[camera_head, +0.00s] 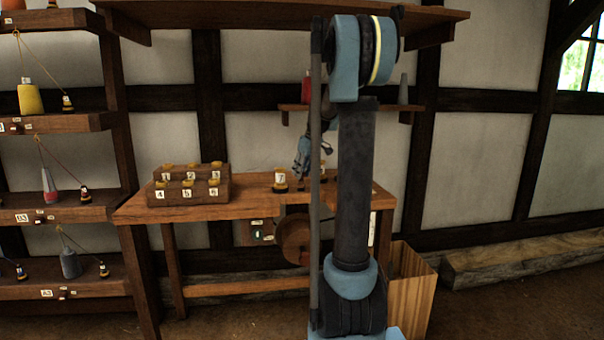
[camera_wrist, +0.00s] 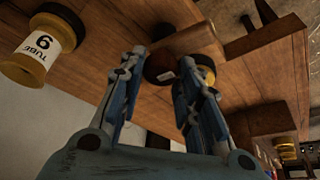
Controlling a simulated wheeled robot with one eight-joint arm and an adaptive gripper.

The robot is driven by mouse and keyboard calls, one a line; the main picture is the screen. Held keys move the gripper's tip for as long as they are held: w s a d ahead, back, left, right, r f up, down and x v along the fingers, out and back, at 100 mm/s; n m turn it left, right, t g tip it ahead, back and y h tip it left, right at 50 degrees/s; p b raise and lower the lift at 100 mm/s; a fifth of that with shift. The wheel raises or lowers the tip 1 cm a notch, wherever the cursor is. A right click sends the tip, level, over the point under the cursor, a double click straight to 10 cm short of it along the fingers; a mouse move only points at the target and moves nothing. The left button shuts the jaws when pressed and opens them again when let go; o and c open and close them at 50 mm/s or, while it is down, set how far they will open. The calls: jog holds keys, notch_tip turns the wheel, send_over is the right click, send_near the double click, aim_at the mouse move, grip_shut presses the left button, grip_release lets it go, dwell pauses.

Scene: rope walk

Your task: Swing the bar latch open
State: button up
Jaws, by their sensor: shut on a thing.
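In the wrist view, my gripper (camera_wrist: 163,62) has one finger on each side of a dark reddish round piece with a small white tag (camera_wrist: 161,68). The fingers hide part of the contact, and I cannot clearly see where the bar pivots. In the head view, my gripper (camera_head: 301,170) is over the workbench (camera_head: 240,205), partly behind my arm. The latch cannot be made out there.
A yellow spool labelled TUBE (camera_wrist: 35,50) stands near the left finger. A stepped rack (camera_head: 190,186) holds several numbered spools on the bench, and spool 7 (camera_head: 280,182) stands right of it. Shelves (camera_head: 60,205) are at left; a wooden bin (camera_head: 410,290) is at right.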

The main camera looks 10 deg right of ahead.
jog(key=o, duration=1)
jog(key=shift+d, duration=0.1)
jog(key=shift+o, duration=0.2)
jog(key=v, duration=1.2)
jog(key=shift+f, duration=0.1)
jog(key=s+a+f+m, duration=0.1)
jog(key=s+f, duration=0.2)
jog(key=s, duration=0.4)
jog(key=s+a+f+m+h, duration=0.1)
jog(key=s+f, duration=0.3)
jog(key=s, duration=0.3)
jog(key=s+a+f+m, duration=0.1)
jog(key=s+f, duration=0.2)
jog(key=s, duration=0.4)
jog(key=s+f+m+g+h, duration=0.1)
jog(key=s+f+m, duration=0.3)
jog(key=s+f, duration=1.4)
jog(key=shift+s+d+f+h, duration=0.15)
jog(key=shift+s+f+h, duration=0.2)
jog(key=shift+s, duration=0.15)
